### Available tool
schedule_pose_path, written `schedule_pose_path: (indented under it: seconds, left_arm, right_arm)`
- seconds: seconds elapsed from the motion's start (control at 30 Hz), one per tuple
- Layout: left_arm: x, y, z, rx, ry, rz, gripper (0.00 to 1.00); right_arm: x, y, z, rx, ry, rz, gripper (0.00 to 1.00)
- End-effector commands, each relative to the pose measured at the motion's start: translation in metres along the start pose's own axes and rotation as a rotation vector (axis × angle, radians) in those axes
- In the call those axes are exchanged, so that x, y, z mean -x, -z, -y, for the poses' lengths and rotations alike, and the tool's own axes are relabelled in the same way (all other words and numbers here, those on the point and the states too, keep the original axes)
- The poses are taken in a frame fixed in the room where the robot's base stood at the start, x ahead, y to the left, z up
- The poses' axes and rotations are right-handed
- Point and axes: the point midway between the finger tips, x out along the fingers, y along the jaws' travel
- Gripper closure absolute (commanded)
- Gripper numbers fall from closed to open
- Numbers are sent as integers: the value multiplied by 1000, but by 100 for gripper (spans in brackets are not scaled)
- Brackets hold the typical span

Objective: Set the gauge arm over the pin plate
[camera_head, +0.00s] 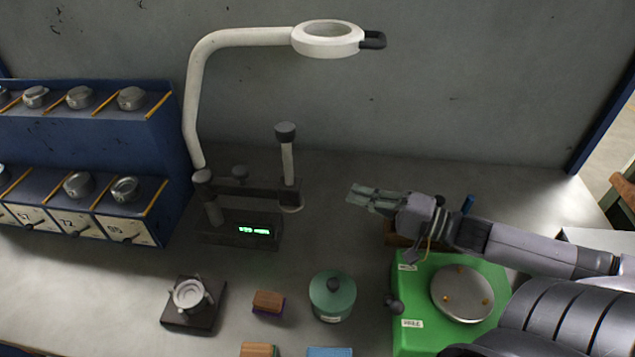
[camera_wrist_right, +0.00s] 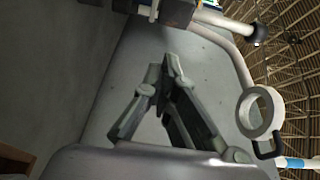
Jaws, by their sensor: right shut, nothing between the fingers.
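The gauge stand (camera_head: 240,230), a dark base with a green-lit display, stands left of centre on the bench. Its dark horizontal gauge arm (camera_head: 250,190) reaches right to an upright pale spindle with a dark knob (camera_head: 286,131). A round silver plate with small gold pins (camera_head: 462,293), which looks like the pin plate, sits on a green box at lower right, apart from the arm. My right gripper (camera_head: 376,198) is shut and empty, right of the spindle and clear of it. Its fingertips meet in the wrist view (camera_wrist_right: 170,65). My left gripper is not in view.
A white ring lamp (camera_head: 328,38) arches above the gauge. Blue racks (camera_head: 150,140) stand at left. A dark stand with a pronged cup (camera_head: 190,295), a brush-like block (camera_head: 268,302) and a green lidded pot (camera_head: 332,297) are in front.

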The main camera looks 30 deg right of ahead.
Motion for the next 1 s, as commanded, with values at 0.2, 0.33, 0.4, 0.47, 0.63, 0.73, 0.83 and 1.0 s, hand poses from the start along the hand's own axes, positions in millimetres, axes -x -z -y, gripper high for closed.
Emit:
schedule_pose_path:
  seconds: [0.2,0.33,0.4,0.47,0.63,0.73,0.83,1.0]
  left_arm:
    - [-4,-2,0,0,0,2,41]
    - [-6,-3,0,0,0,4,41]
    - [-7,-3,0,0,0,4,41]
    - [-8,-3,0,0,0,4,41]
    - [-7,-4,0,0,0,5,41]
    - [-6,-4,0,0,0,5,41]
    - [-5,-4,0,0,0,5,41]
    - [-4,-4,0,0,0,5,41]
  right_arm:
    - [-20,0,1,4,5,2,100]
    - [-35,0,1,2,5,1,100]
    - [-43,0,1,4,5,1,100]
    - [-50,0,2,4,5,1,100]
    - [-69,0,2,2,4,1,100]
    - [-79,0,2,2,4,0,100]
    - [-87,0,2,1,4,0,100]
    - [-95,0,1,2,1,0,100]
